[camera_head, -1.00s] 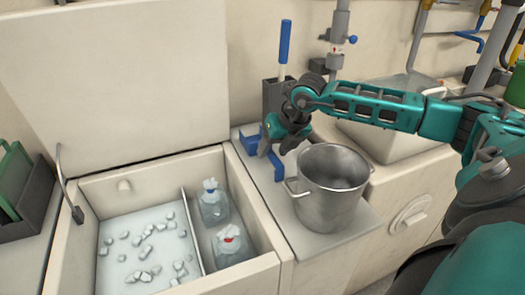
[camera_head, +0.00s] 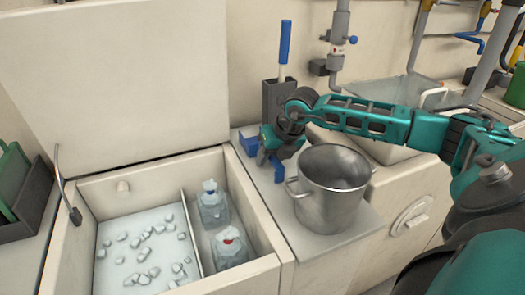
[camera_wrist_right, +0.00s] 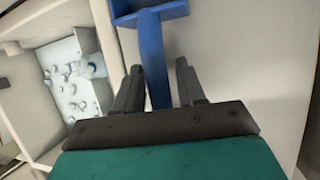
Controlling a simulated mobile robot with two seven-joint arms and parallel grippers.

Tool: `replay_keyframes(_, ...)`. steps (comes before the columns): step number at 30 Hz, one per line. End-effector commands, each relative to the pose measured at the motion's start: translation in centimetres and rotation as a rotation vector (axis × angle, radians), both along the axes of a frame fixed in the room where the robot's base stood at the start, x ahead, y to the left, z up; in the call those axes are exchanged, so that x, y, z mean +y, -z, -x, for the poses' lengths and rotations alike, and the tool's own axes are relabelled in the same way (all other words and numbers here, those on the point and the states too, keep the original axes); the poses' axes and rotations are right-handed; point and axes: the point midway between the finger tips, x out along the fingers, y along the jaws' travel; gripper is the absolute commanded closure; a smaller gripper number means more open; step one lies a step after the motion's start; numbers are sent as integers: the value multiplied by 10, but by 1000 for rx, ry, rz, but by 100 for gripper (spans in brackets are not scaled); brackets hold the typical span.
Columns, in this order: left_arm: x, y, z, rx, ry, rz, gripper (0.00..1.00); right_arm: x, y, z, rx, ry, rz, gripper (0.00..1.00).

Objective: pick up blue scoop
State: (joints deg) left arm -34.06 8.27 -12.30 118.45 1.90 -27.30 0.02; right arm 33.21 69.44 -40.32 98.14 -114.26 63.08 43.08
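The blue scoop (camera_head: 279,173) lies on the light counter to the left of the steel pot, partly hidden by my right gripper. Its blue scoop end (camera_head: 248,146) shows to the left of the gripper. My right gripper (camera_head: 266,157) is low over the scoop. In the right wrist view the scoop's handle (camera_wrist_right: 155,62) runs between the two fingers of the gripper (camera_wrist_right: 159,70). The fingers are open, with a gap on the right side of the handle. The left finger looks close to the handle; contact cannot be told. My left gripper is not in view.
The steel pot (camera_head: 332,190) stands just right of the gripper. An open icebox (camera_head: 262,222) with ice cubes and bottles is at left. A dark holder (camera_head: 279,97) with a blue-handled tool (camera_head: 285,42) stands behind. A sink (camera_head: 385,145) is at right.

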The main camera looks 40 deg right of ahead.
Motion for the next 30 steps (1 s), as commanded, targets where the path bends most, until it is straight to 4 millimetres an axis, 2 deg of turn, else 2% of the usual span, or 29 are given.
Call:
replay_keyframes(1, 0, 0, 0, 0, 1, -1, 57, 0, 0, 0, 1, 0, 0, 65)
replay_keyframes(12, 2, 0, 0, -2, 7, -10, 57, 0, 0, 0, 0, 0, 0, 99)
replay_keyframes(23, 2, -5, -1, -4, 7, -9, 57, 0, -5, 0, 0, 0, 0, 100)
replay_keyframes(26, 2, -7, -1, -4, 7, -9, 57, 0, -16, -1, -3, 1, 1, 100)
replay_keyframes(30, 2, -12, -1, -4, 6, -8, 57, 0, -40, -1, -4, 0, 0, 100)
